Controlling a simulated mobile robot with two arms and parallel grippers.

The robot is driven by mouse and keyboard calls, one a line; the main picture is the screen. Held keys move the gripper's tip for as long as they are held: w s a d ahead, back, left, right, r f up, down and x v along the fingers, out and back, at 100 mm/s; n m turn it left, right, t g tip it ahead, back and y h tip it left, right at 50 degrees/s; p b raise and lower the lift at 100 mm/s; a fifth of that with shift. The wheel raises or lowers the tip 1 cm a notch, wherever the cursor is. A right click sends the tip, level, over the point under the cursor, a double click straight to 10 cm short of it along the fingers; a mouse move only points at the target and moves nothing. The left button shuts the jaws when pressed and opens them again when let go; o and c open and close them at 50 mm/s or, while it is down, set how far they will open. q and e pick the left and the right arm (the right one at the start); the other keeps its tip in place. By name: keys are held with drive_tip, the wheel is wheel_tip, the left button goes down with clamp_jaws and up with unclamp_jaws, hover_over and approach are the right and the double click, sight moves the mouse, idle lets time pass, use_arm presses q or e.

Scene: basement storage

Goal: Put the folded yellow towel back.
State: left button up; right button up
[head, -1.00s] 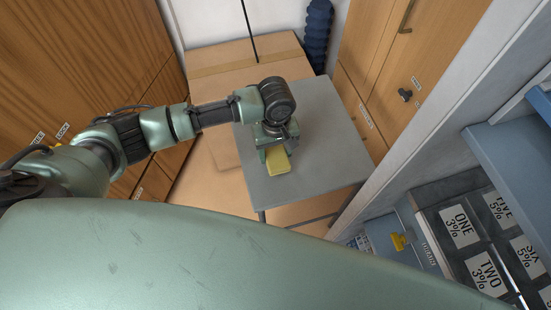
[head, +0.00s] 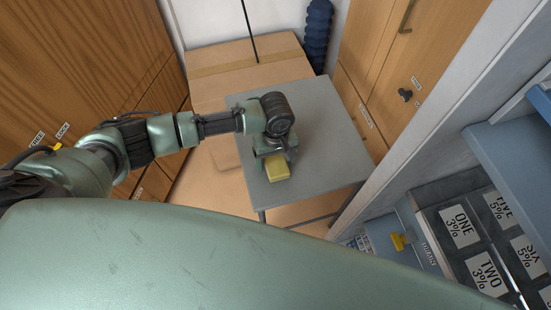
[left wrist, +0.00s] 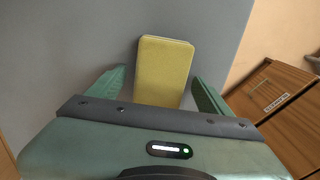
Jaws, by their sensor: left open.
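The folded yellow towel (head: 278,168) lies on the grey table (head: 324,120) near its left front part. In the left wrist view the towel (left wrist: 163,70) is a flat yellow block with rounded corners on the grey surface. My left gripper (head: 275,160) is just above the towel. In the left wrist view its two green fingers (left wrist: 158,88) are apart, one on each side of the towel's near part, with gaps to both. The towel's near end is hidden behind the gripper body. My right gripper is not in view.
A large cardboard box (head: 225,75) stands behind and left of the table. Wooden cabinets flank both sides. A shelf unit (head: 480,235) with labelled bins is at the lower right. The table's right half is clear.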

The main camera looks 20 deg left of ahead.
sight(276, 161)
use_arm(q)
wheel_tip(276, 161, up, 12)
idle(0.5)
